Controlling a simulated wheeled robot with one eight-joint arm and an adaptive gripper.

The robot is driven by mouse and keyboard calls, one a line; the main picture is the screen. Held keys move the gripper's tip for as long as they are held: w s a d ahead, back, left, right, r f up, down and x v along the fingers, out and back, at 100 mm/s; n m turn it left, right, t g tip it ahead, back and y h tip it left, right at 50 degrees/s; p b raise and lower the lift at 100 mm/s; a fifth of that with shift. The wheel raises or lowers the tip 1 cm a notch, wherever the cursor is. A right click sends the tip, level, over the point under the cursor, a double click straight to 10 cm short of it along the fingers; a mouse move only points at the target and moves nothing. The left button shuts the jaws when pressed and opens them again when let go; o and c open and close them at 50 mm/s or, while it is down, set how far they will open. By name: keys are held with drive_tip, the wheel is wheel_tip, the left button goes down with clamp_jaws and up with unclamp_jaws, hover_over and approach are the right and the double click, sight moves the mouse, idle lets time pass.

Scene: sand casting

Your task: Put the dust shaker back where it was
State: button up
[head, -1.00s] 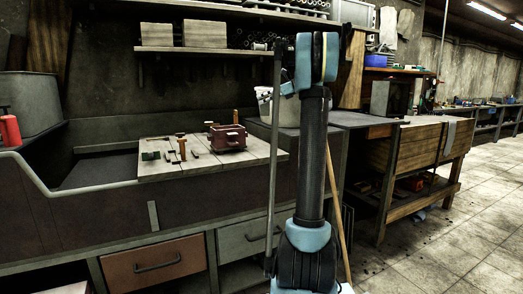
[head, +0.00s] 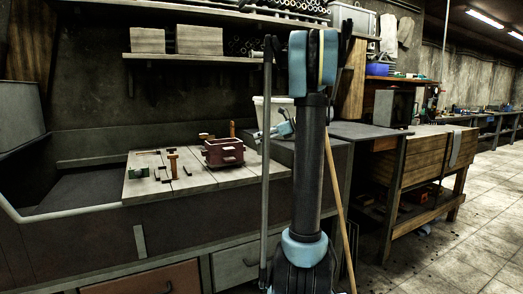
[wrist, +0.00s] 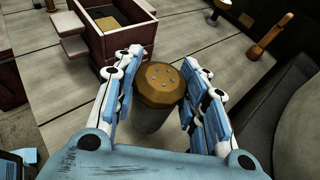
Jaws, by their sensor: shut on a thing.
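The dust shaker (wrist: 160,88) has a brown top with small holes and a greyish body. In the wrist view it is between the two blue-and-white fingers of my gripper (wrist: 161,95), which is shut on it. Its top faces the wrist camera and its lower end is partly hidden. In the head view my gripper (head: 283,128) shows small behind my arm, to the right of the red moulding box; I cannot make out the shaker there. The wrist view shows wooden boards below and around the shaker.
The red moulding box (head: 223,153) stands on the wooden board top (head: 200,183), and shows in the wrist view (wrist: 117,50) beyond my gripper. Wooden-handled tools (head: 173,164) stand and lie left of it. A pale bucket (head: 262,112) is behind my gripper.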

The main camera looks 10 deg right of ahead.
sight(262, 145)
drive_tip(key=shift+f, duration=2.15)
drive_tip(key=shift+f, duration=0.1)
drive_tip(key=o, duration=1)
drive_tip(key=shift+c, duration=0.2)
